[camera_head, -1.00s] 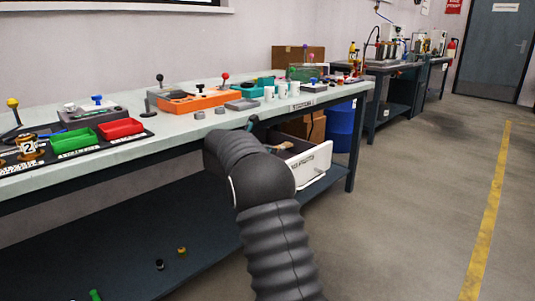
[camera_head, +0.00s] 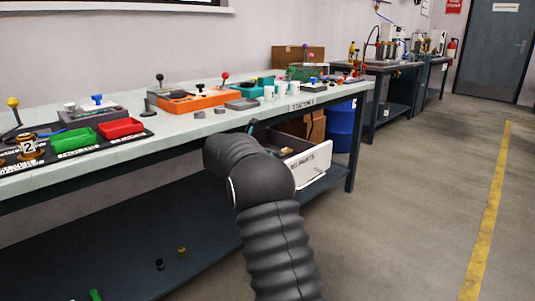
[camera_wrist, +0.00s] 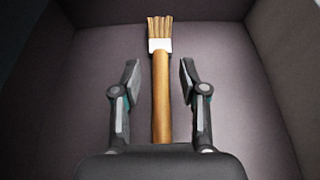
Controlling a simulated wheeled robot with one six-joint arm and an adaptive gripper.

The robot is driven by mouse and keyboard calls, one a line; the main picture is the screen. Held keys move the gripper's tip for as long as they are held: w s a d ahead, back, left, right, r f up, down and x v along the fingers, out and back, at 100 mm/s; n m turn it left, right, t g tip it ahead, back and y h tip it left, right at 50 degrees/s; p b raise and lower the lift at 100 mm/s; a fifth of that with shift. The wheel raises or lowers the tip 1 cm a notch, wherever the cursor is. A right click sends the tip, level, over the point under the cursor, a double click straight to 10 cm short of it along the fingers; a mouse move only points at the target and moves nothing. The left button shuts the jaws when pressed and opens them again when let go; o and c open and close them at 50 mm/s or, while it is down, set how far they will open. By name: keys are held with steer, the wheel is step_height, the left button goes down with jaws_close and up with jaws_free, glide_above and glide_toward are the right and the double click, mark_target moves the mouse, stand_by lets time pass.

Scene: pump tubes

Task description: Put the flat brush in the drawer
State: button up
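The flat brush (camera_wrist: 161,92) has a wooden handle, a white ferrule and tan bristles. In the wrist view it lies along the floor of the drawer (camera_wrist: 215,45), bristles pointing away from me. My gripper (camera_wrist: 160,68) is open, with one finger on each side of the handle and a gap on both sides. In the head view the pulled-out drawer (camera_head: 313,164) has a white labelled front under the bench, and a small tan part of the brush (camera_head: 286,151) shows inside. My arm hides the gripper and part of the drawer there.
The workbench top (camera_head: 190,132) above the drawer carries an orange box (camera_head: 192,101), white cups, and green (camera_head: 73,140) and red (camera_head: 121,128) trays. A blue barrel (camera_head: 341,128) stands behind the drawer. The floor at the right is clear.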

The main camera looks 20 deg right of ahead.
steer(key=shift+r, duration=0.25)
steer(key=p+v, duration=0.1)
steer(key=v, duration=1.1)
steer(key=shift+r, duration=0.35)
stand_by(0.7)
